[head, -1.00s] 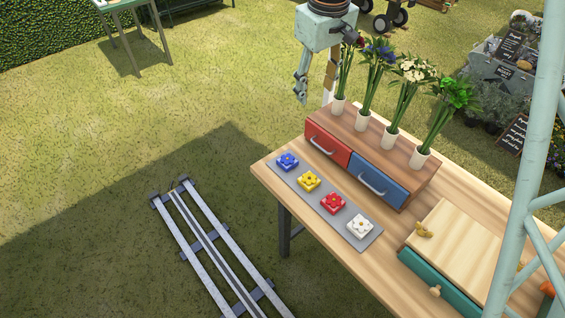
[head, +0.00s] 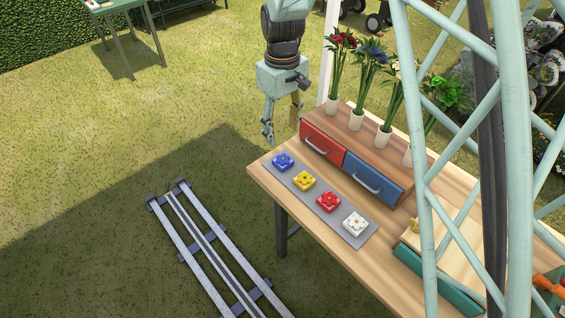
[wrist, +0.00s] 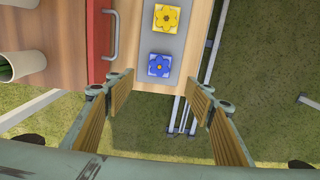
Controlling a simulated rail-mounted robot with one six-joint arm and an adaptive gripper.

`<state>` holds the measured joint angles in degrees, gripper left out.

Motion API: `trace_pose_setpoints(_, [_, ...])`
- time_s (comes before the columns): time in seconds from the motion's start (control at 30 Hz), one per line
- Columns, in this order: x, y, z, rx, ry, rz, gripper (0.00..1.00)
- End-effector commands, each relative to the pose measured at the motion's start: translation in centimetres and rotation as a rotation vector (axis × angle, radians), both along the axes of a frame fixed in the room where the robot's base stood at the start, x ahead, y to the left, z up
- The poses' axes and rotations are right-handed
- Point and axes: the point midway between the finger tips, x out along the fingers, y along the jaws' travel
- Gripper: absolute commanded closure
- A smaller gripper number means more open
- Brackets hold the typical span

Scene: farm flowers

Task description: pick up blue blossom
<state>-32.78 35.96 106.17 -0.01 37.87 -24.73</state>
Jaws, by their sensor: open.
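The blue blossom (head: 283,160) is a small square blue block with a flower on top, at the far left end of a grey strip (head: 346,231) on the wooden table. In the wrist view the blue blossom (wrist: 159,65) lies at the strip's near end, just beyond my fingertips. My gripper (head: 281,131) is open and empty, pointing down above and slightly behind the blue blossom in the head view. In the wrist view both fingers of my gripper (wrist: 160,80) are wide apart, with no contact on the blossom.
Yellow (head: 304,180), red (head: 329,202) and white (head: 354,223) blossom blocks share the strip. Behind stands a wooden box with a red drawer (head: 322,147) and a blue drawer (head: 372,180), topped by several flower vases. A teal drawer (head: 437,281) stands at right. Grass is open to the left.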

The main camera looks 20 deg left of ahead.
Motion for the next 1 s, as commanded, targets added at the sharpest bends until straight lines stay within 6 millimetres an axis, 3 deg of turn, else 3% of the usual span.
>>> trace_pose_setpoints(0.33, [0.0,0.0,-1.2,-0.001,0.001,0.0,0.51])
trace_pose_setpoints(0.8, [0.0,-0.1,-7.0,-0.001,0.002,0.0,0.51])
trace_pose_setpoints(1.0, [0.0,-0.1,-8.4,-0.001,0.001,0.0,0.51])
